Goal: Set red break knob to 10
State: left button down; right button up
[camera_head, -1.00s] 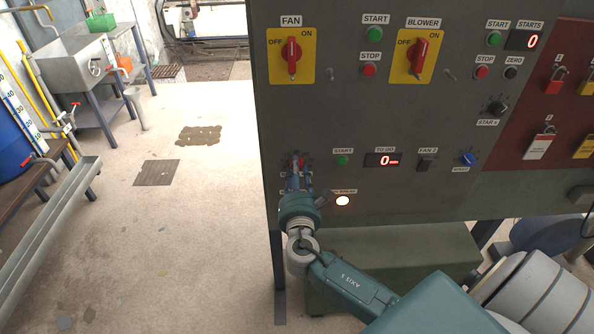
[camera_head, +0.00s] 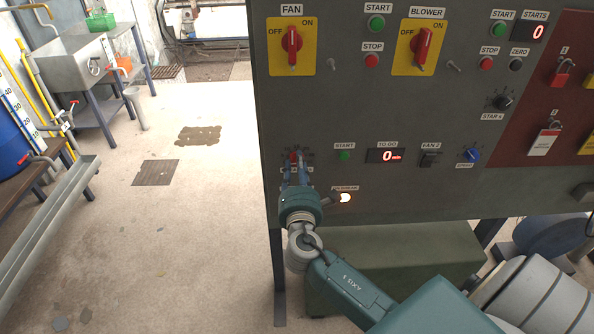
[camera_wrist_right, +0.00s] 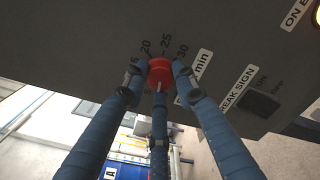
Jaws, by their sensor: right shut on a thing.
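The red break knob (camera_wrist_right: 160,72) sits on the dark panel, with the marks 20, 25 and 30 readable around its far side. In the head view the right gripper (camera_head: 296,170) covers most of the knob (camera_head: 294,157) at the panel's lower left. The TO GO display (camera_head: 386,156) to the right is lit and seems to read 0. My left gripper is not in view.
The FAN switch (camera_head: 292,42) and BLOWER switch (camera_head: 420,46) stand above on yellow plates. A green START button (camera_head: 345,155) and a lit button (camera_head: 345,198) are right of my gripper. Open floor (camera_head: 200,230) lies left of the panel.

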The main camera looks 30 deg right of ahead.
jog(key=m+b, duration=0.6)
jog(key=m, duration=0.5)
jog(key=shift+d+b, duration=0.1)
jog(key=shift+b, duration=0.25)
jog(key=shift+m, duration=0.4)
jog(key=o, duration=1.2)
jog(key=shift+s+d, duration=0.1)
jog(key=shift+c, duration=0.2)
